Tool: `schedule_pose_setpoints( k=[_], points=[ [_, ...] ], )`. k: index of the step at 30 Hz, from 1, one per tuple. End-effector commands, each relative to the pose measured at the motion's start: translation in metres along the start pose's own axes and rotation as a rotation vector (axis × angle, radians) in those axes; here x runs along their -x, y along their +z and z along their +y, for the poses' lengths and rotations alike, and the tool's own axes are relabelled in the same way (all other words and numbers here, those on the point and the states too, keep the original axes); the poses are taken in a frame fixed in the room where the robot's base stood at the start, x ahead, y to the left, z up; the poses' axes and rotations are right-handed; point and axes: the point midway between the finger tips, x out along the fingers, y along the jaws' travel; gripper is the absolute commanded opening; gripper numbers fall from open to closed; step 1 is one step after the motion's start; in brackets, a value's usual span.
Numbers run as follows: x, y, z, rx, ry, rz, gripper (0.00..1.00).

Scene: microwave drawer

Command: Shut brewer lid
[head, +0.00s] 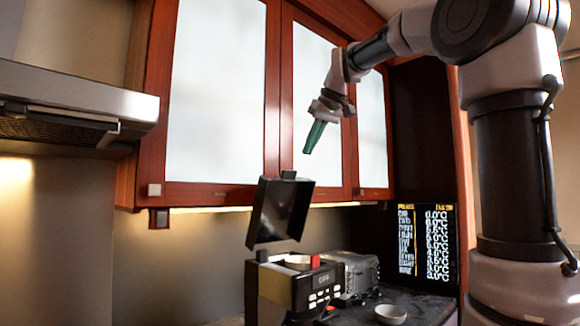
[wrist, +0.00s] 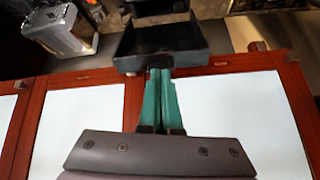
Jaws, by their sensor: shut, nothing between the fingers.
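The brewer (head: 300,283) stands on the counter, a dark boxy machine with a pale side and buttons on its front. Its black lid (head: 281,212) is raised, standing open above the body and tilted. My gripper (head: 308,150), with green fingers, is shut and empty, above and slightly right of the lid's top edge in the head view. In the wrist view the closed fingertips (wrist: 159,73) point at the lid (wrist: 160,42), overlapping its near edge. I cannot tell whether they touch it; the head view shows a gap.
Wood-framed wall cabinets (head: 222,90) with white panels stand behind my gripper. A range hood (head: 75,105) is at left. A grey appliance (head: 355,275), a small bowl (head: 391,314) and a dark screen with text (head: 427,243) are right of the brewer.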

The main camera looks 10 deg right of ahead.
Motion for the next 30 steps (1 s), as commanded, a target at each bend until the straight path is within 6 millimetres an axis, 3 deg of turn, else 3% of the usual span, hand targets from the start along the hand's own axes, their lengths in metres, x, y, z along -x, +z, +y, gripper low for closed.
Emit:
schedule_pose_setpoints(
  k=[1,3,9,13,17,28,30],
  points=[
    [-0.003,-0.025,-0.001,0.051,-0.015,0.002,0.00],
    [-0.005,-0.050,-0.003,0.115,-0.029,0.006,0.00],
    [-0.007,-0.084,-0.007,0.215,-0.054,0.014,0.00],
    [-0.013,-0.088,-0.008,0.228,-0.057,0.015,0.00],
    [-0.032,-0.087,-0.009,0.227,-0.058,0.013,0.00],
    [-0.109,-0.088,-0.014,0.226,-0.057,0.014,0.00],
    [-0.101,-0.076,-0.010,0.224,-0.053,0.018,0.00]
  ],
)
